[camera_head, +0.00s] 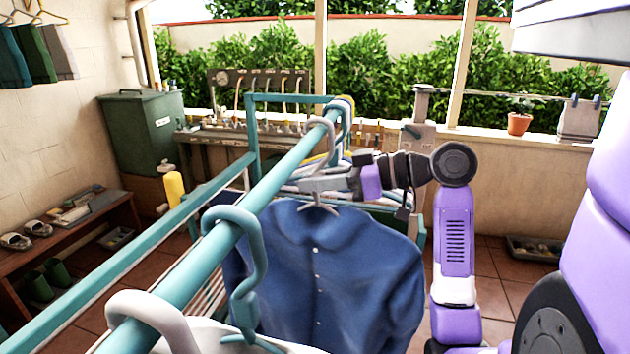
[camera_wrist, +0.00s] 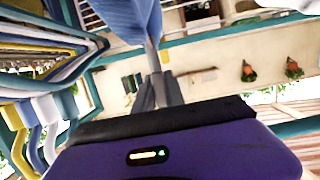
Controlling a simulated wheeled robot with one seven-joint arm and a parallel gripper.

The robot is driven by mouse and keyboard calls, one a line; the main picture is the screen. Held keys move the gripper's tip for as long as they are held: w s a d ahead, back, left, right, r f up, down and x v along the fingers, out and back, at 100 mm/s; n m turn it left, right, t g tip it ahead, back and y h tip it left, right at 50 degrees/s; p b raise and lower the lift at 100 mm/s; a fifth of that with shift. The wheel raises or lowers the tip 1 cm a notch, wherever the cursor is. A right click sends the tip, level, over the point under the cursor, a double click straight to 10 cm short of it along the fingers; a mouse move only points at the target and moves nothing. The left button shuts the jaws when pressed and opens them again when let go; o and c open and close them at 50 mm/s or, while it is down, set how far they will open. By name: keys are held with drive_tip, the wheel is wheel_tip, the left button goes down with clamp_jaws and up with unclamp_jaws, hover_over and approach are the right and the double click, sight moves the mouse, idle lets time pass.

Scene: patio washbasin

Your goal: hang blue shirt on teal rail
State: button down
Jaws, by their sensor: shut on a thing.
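The blue shirt (camera_head: 335,275) hangs upright from a grey hanger, below and right of the teal rail (camera_head: 225,240) in the head view. My gripper (camera_head: 312,185) is shut on the hanger's neck, just above the collar. A pale hook (camera_head: 329,150) shows above my gripper by the rail; I cannot tell whether it belongs to this hanger or whether it rests on the rail. In the wrist view, the gripper's fingers (camera_wrist: 157,90) close below a piece of the blue shirt (camera_wrist: 130,15).
Teal (camera_head: 245,275) and white (camera_head: 150,310) hangers hook over the rail's near part. Several coloured hangers crowd its far end and show at left in the wrist view (camera_wrist: 40,60). A shoe bench (camera_head: 80,235) and green bin (camera_head: 140,130) stand left.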

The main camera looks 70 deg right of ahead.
drive_tip(key=c, duration=1.3)
unclamp_jaws()
drive_tip(key=shift+s, duration=0.1)
drive_tip(key=shift+s+d, duration=0.15)
drive_tip(key=shift+s, duration=1.8)
drive_tip(key=shift+s+d, duration=0.15)
drive_tip(key=shift+s, duration=1.85)
drive_tip(key=shift+s+d, duration=0.15)
drive_tip(key=shift+s, duration=1.8)
